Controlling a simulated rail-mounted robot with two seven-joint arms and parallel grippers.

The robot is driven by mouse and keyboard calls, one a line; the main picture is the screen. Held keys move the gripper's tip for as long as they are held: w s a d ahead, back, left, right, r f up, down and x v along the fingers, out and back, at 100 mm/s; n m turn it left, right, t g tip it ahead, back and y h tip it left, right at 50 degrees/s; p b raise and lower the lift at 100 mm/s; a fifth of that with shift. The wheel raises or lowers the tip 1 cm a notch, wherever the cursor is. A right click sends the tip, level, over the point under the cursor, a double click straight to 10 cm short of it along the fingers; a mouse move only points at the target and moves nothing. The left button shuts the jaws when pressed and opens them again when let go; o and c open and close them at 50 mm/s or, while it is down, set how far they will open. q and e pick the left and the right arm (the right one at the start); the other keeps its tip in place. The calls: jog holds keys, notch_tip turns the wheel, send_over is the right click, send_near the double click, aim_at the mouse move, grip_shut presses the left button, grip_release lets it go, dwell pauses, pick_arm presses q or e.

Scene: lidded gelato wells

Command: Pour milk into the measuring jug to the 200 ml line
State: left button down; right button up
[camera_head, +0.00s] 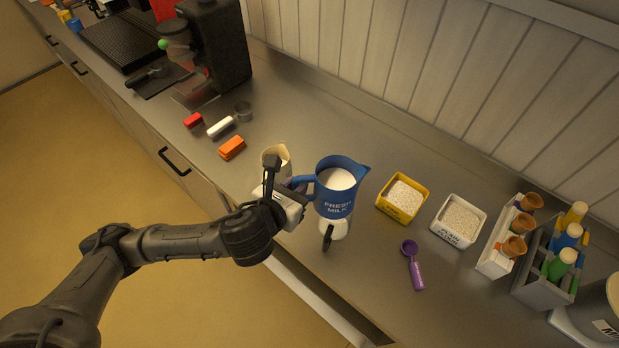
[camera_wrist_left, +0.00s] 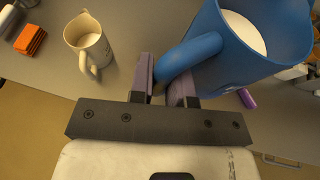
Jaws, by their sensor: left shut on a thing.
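The blue milk jug (camera_head: 337,192), lettered FRESH MILK, is about upright with white milk inside. It also shows large in the left wrist view (camera_wrist_left: 240,60). My left gripper (camera_head: 298,186) is shut on its handle; the fingers (camera_wrist_left: 168,82) pinch the handle in the wrist view. A cream jug with a spout and handle (camera_wrist_left: 88,42), seemingly the measuring jug, stands apart from the blue jug on the counter. In the head view this cream jug (camera_head: 277,154) is partly hidden behind my gripper. Its level marks are not readable. My right gripper is not in view.
A white item with a black handle (camera_head: 334,231) shows just below the blue jug. A yellow tub (camera_head: 387,207), a white flour tub (camera_head: 440,231) and a purple scoop (camera_head: 415,271) lie to the right. Orange (camera_head: 232,148), white and red blocks lie left.

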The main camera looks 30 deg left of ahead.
pick_arm(q)
jog(key=a+f+n+y+p, duration=0.2)
jog(key=a+f+y+p, duration=0.15)
jog(key=a+p, duration=0.9)
jog(key=w+a+f+m+h+b, duration=0.2)
jog(key=w+a+f+h, duration=0.25)
jog(key=a, duration=0.25)
jog(key=d+r+m+g+y+p, duration=0.1)
jog(key=d+r+m+g+p, duration=0.2)
jog(key=d+m+p, duration=0.5)
jog(key=shift+w+d+r+m+p, duration=0.2)
jog(key=shift+w+d+m+p, duration=0.25)
jog(key=shift+d+p, duration=0.8)
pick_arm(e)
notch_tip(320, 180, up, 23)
